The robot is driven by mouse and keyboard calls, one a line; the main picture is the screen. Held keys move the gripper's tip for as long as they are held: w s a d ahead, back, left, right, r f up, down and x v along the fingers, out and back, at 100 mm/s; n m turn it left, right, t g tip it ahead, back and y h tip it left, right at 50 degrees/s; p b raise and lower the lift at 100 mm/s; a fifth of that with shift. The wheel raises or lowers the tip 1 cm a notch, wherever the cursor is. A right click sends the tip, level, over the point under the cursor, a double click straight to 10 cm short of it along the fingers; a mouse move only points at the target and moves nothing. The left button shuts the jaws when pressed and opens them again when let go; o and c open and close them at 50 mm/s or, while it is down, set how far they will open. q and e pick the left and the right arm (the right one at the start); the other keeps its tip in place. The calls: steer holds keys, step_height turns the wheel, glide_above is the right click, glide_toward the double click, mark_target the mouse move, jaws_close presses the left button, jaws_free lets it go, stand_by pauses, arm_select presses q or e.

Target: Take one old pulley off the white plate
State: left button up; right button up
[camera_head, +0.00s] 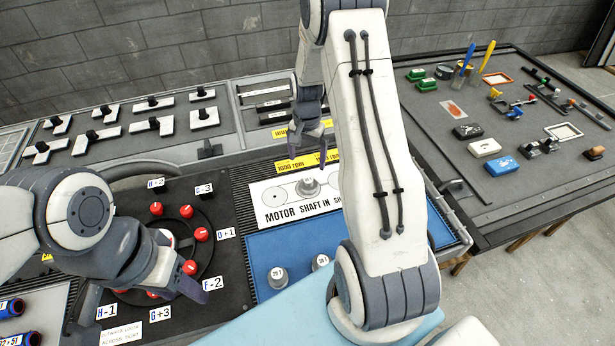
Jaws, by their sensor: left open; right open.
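The white plate (270,214) lies in the middle of the bench, printed "MOTOR SHAFT IN SH…"; my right arm covers its right part. A grey pulley (308,187) sits on it, beside a printed empty circle. My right gripper (307,161) is open and empty, fingers pointing down, above and just behind that pulley in the picture; the exact gap cannot be told. Any other pulley on the plate is hidden. My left gripper (140,312) is open over the ring of red knobs, to the left of the plate.
A blue mat (297,246) in front of the plate bears two grey pulleys (277,277) (320,262). Red knobs (186,211) with labels stand at left. Yellow rpm labels (293,167) lie behind the plate. A tool-covered dark table (440,150) is at right.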

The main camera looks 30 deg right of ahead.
mark_target(308, 179)
steer(key=f, duration=0.1)
steer(key=f+p, duration=0.1)
steer(key=f, duration=0.3)
steer(key=shift+d+f, duration=0.25)
steer(key=shift+d, duration=0.15)
steer(key=shift+a+f+p, duration=0.1)
steer(key=shift+f+p, duration=0.4)
steer(key=shift+p, duration=0.05)
step_height(308, 179, down, 3)
steer(key=shift+a+f+p, duration=0.1)
steer(key=shift+p, duration=0.75)
steer(key=shift+f, duration=0.6)
steer(key=c, duration=1.5)
steer(key=shift+r, duration=0.1)
